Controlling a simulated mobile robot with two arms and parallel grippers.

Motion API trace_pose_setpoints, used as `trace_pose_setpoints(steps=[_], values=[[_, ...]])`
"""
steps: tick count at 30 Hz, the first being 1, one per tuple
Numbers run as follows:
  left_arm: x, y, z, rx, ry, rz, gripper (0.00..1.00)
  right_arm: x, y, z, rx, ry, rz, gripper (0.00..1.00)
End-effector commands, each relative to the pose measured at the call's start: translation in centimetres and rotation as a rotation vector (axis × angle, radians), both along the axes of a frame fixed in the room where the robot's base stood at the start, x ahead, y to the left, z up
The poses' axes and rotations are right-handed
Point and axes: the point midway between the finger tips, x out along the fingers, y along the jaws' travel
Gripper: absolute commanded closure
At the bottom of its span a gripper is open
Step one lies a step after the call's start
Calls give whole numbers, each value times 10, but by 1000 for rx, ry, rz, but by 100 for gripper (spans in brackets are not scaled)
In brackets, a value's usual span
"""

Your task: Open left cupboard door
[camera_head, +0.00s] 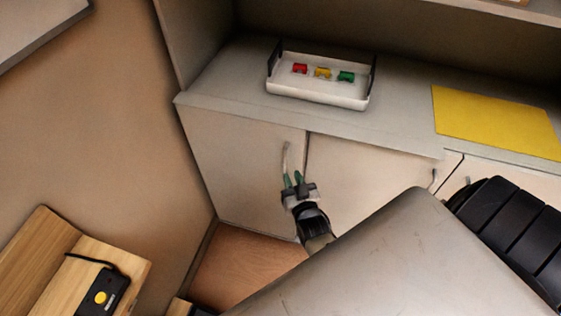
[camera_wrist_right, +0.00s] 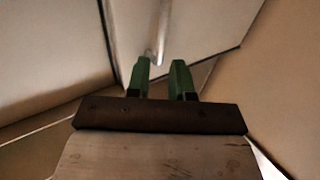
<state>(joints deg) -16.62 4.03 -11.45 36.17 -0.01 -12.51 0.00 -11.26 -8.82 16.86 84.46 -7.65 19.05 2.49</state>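The left cupboard door (camera_head: 235,160) is a pale panel below the counter, and it looks shut or nearly so, with a dark seam along its right edge. Its slim vertical metal handle (camera_head: 286,158) is near that seam; the handle also shows in the right wrist view (camera_wrist_right: 160,30). My right gripper (camera_head: 293,180) is at the handle's lower end, its green fingers pointing up at it. In the wrist view the fingers (camera_wrist_right: 162,75) are apart, with the handle's end near the gap between their tips; contact is unclear. My left gripper is out of view.
A white tray (camera_head: 315,97) with red, yellow and green small items stands on the counter (camera_head: 400,133). A yellow sheet (camera_head: 497,122) lies to its right. A neighbouring door (camera_head: 365,180) is right of the seam. A brown wall (camera_head: 100,130) bounds the left; wooden floor (camera_head: 245,268) lies below.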

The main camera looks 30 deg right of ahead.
Motion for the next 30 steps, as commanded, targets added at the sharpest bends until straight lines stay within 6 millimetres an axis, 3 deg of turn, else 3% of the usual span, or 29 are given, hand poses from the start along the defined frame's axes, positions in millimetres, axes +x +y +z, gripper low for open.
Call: trace_pose_setpoints(steps=[6, 12, 24, 28, 30], values=[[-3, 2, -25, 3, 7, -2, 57, 42, -12, -5, -1, -2, 1, 78], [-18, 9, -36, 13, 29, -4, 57, 66, -18, -4, 1, 2, 1, 78], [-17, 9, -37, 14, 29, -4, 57, 73, -20, -1, 1, 4, 1, 78], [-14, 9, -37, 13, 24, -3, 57, 73, -20, -1, 1, 4, 1, 98], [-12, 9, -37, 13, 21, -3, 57, 73, -20, -1, 1, 4, 1, 100]])
